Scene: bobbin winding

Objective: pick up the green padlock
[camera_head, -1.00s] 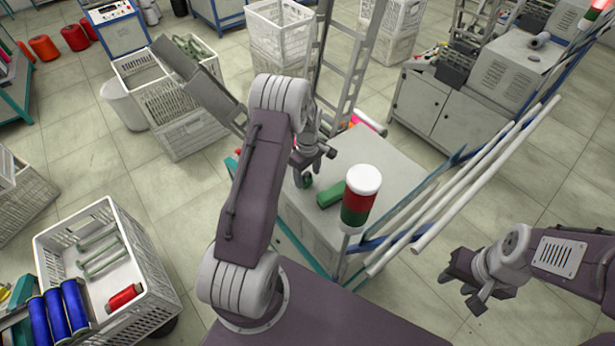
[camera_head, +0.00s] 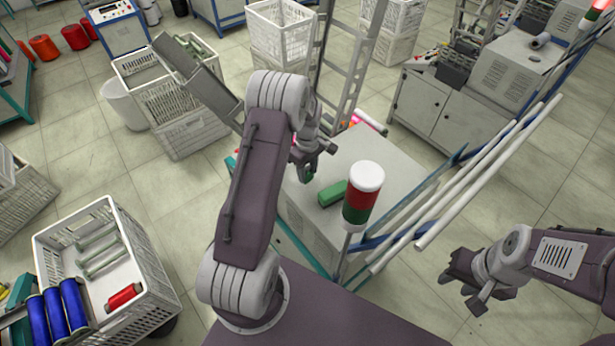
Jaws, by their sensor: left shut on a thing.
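The green padlock (camera_head: 308,175) shows as a small dark green shape at the tips of my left gripper (camera_head: 312,166), over the left part of the grey machine top (camera_head: 372,158). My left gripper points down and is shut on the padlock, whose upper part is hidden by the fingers. I cannot tell whether the padlock is clear of the surface. My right gripper (camera_head: 465,288) hangs open and empty above the floor at the lower right, far from the padlock.
A green block (camera_head: 332,193) lies on the machine top beside a red, green and white signal lamp (camera_head: 363,195). White rods (camera_head: 470,185) run along the right side. A ladder-like metal frame (camera_head: 350,75) stands behind. A white crate (camera_head: 155,285) with spools stands at lower left.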

